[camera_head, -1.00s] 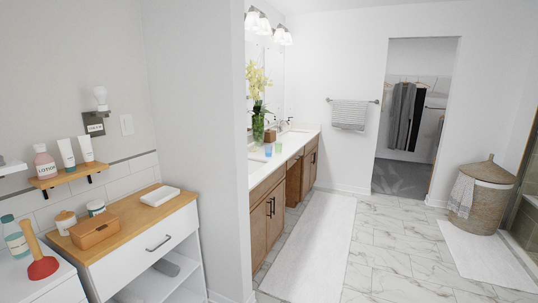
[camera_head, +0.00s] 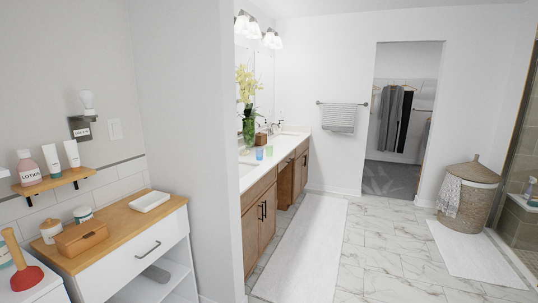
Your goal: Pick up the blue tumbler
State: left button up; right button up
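The blue tumbler (camera_head: 259,154) stands upright on the far vanity counter (camera_head: 250,179), near its front edge. It is small in the head view. A green tumbler (camera_head: 269,151) stands just to its right. Neither of my grippers shows in the head view, and the blue tumbler stands free with nothing touching it.
A white wall end juts out left of the vanity (camera_head: 262,207). A near cabinet (camera_head: 137,242) with a wooden top stands at the left. A long white rug (camera_head: 304,245) lies before the vanity; the tiled floor is clear. A wicker hamper (camera_head: 468,200) stands at the right.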

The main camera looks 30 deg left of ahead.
aim_at(260, 151)
jog(key=u, duration=0.5)
jog(key=i+l, duration=0.1)
jog(key=i, duration=2.3)
jog(key=i+l, duration=0.1)
jog(key=i, duration=2.3)
jog(key=j+u, duration=0.05)
jog(key=j, duration=0.05)
